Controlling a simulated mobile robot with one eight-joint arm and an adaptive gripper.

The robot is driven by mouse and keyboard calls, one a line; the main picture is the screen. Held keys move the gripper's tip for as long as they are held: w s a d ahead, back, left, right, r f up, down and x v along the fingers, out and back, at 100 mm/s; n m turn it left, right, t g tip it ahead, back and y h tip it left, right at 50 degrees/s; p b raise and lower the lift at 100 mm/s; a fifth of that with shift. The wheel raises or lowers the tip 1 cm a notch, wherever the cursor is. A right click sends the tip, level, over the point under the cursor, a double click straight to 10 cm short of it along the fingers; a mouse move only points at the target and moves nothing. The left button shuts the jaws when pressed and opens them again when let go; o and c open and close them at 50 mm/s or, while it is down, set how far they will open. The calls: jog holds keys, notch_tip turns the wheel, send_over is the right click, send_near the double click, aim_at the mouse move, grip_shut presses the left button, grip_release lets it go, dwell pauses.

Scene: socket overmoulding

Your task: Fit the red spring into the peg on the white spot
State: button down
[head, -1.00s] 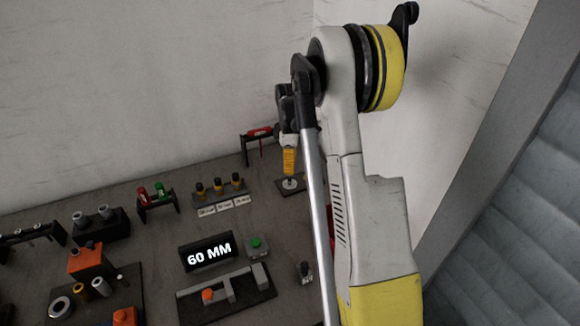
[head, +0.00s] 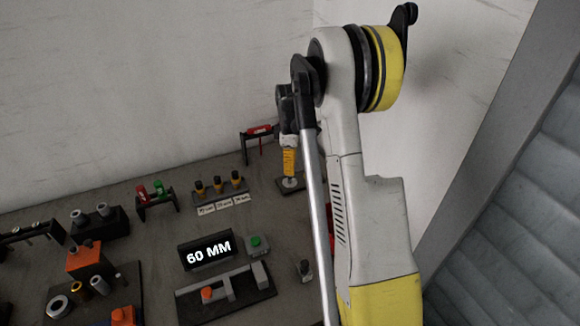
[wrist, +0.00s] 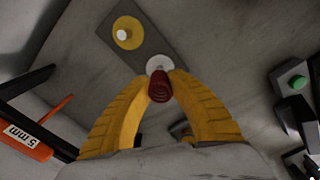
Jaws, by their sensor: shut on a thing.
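My gripper (wrist: 160,80) is shut on the red spring (wrist: 159,90), which sits between its yellow fingertips in the wrist view. Just beyond the spring is the white spot (wrist: 159,63) on a dark plate (wrist: 150,44). The spring overlaps the spot's near edge in the picture, and I cannot tell whether it touches the peg; the peg itself is hidden. In the head view my gripper (head: 289,172) points down close above the white spot (head: 290,184), and the spring is too small to make out.
A yellow disc with a white peg (wrist: 125,34) shares the plate. An orange tool marked 5 mm on a black rack (wrist: 30,135) stands left in the wrist view. A green button (head: 256,242), a 60 MM display (head: 206,251) and several yellow-black pieces (head: 219,186) stand left of the gripper.

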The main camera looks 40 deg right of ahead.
jog(key=shift+f+b, duration=1.4)
jog(key=shift+f, duration=0.65)
jog(key=c, duration=1.2)
grip_release()
jog(key=shift+c, duration=0.2)
notch_tip(320, 180, up, 12)
